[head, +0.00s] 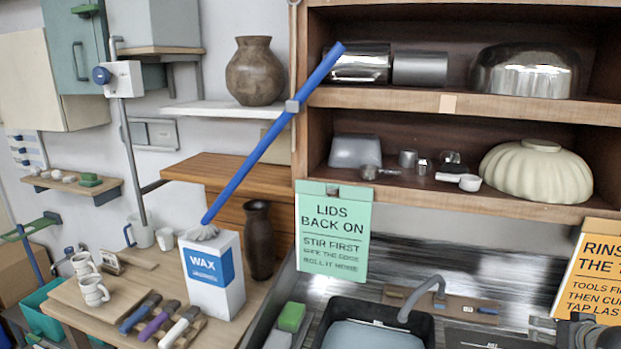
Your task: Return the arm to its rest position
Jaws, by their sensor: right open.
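My right gripper (588,334) shows only in part, as a dark shape at the bottom right corner of the head view. It is open, and I see nothing held in it. It is in front of the metal sink area, just below the orange sign (592,272). Most of my right arm is out of the picture. My left gripper and left arm do not show.
A black tub (428,318) with a grey curved tap over it stands in the metal counter. A wax box (213,275) and dark vase (258,240) are on the wooden table at left. A blue-handled mop (270,135) leans diagonally. Shelves hold bowls.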

